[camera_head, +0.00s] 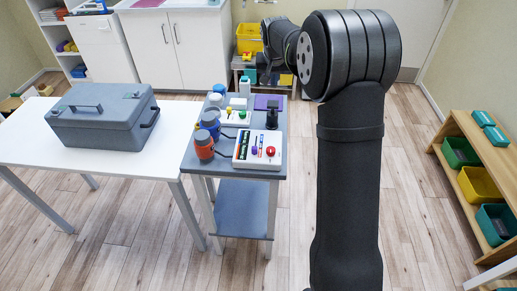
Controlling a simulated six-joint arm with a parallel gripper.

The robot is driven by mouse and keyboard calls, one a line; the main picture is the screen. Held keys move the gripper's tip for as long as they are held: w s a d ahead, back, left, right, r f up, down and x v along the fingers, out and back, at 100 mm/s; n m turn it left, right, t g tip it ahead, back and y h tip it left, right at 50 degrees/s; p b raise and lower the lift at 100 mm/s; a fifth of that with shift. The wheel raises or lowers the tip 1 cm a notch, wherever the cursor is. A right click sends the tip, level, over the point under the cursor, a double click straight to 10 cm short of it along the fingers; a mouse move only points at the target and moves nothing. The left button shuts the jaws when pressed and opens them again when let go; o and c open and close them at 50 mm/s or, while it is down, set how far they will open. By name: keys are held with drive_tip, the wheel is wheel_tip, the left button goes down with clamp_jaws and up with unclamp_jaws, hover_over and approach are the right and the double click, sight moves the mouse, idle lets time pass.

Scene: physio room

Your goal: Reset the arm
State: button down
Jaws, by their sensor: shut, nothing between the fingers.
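My arm rises in the right middle of the head view as a thick black column with a large rounded joint on top. From that joint a dark link runs away to the left, towards the cabinets at the back. My gripper's fingers cannot be made out; the end of the arm is small and partly hidden behind the big joint. I see nothing held by the arm.
A grey cart (231,171) holds bottles, a panel with coloured knobs (258,151) and a small black upright object (272,115). A grey toolbox (104,117) stands on a white table (28,152). A wooden shelf (457,131) with bins is at right. Floor between is clear.

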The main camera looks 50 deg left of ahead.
sight(274, 102)
drive_tip(key=shift+f, duration=3.6)
drive_tip(key=shift+d, duration=0.1)
